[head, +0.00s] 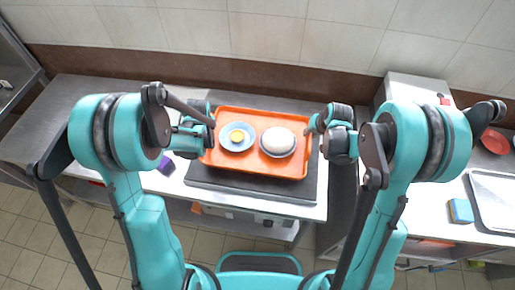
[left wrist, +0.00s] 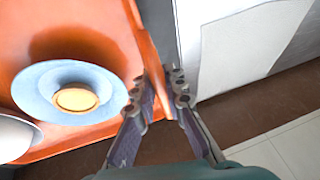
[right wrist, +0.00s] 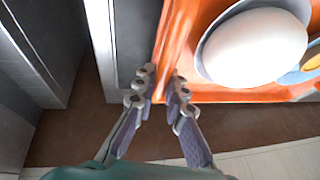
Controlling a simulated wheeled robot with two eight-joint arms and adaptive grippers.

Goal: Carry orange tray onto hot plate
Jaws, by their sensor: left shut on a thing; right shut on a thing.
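The orange tray (head: 219,161) is in the middle of the head view, over the dark hot plate (head: 250,193). I cannot tell whether it rests on the plate or hangs just above it. It carries a blue saucer (head: 224,143) with a small yellow-topped item (head: 236,136), and a bowl with a white dome (head: 278,140). My left gripper (head: 207,132) is shut on the tray's left rim; its fingers (left wrist: 157,90) straddle the rim in the left wrist view. My right gripper (head: 314,127) is shut on the right rim, as its fingers (right wrist: 160,88) show in the right wrist view.
The steel counter (head: 75,120) lies bare at left. A purple item (head: 166,165) is near my left gripper. A steel cabinet (head: 408,90) stands at the right, near my right arm. Farther right are a metal tray (head: 495,195), a blue-and-yellow sponge (head: 460,211) and a red bowl (head: 494,141).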

